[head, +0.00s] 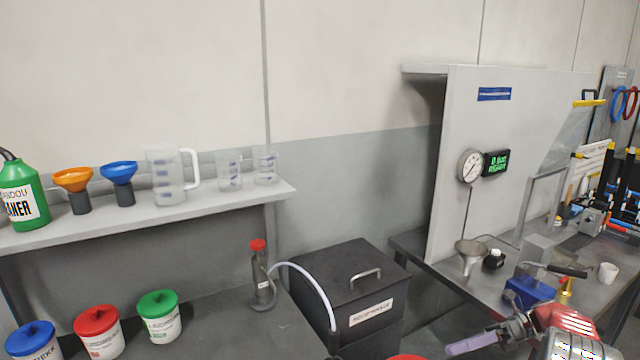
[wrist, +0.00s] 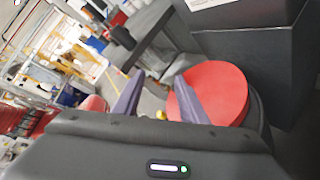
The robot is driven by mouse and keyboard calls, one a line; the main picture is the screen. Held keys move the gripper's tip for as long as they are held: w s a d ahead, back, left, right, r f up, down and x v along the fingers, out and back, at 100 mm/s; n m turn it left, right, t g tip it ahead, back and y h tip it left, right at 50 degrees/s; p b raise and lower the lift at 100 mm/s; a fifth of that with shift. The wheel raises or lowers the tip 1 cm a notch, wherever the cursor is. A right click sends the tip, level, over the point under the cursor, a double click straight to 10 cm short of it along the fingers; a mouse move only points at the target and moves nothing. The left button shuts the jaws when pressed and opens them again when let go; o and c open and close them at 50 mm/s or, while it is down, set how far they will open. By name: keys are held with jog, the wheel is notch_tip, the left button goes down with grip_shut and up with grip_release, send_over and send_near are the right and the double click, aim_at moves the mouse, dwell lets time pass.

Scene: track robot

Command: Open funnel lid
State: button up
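A round red lid (wrist: 212,92) sits on a dark round container (wrist: 262,122) in the wrist view. The lid lies flat and looks closed. Only a sliver of the red lid (head: 408,357) shows at the bottom edge of the head view. My gripper (wrist: 160,75) has its two purple fingers spread with nothing between them. The right finger overlaps the lid's left edge in the picture; I cannot tell whether it touches. In the head view, my gripper (head: 458,347) is low at the right, right of the lid, pointing left.
A black box (head: 345,285) with a handle and a hose stands behind the lid. A metal funnel (head: 471,256) and a blue device (head: 528,292) are on the right bench. Orange (head: 72,180) and blue (head: 118,171) funnels stand on the left shelf.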

jog(key=s+a+f+n+h, duration=0.2)
jog(key=s+f+n+h, duration=0.25)
jog(key=f+n, duration=0.2)
jog(key=s+a+r+n+t+h, duration=0.2)
jog(key=s+a+r+n+h, duration=0.1)
jog(key=s+a+r+n, duration=0.3)
jog(key=s+a+r+n+t+h, duration=0.2)
jog(key=s+a+r+n, duration=0.4)
jog(key=s+r, duration=0.5)
jog(key=s+a+r+n+t+h, duration=0.2)
jog(key=s+a+r+n+h, duration=0.3)
jog(key=s+r+n, duration=0.3)
jog(key=shift+s+a+r+n+t, duration=0.4)
jog(key=shift+a+r, duration=0.25)
jog(key=shift+r, duration=0.25)
jog(key=shift+c, duration=0.9)
jog(key=shift+s, duration=0.15)
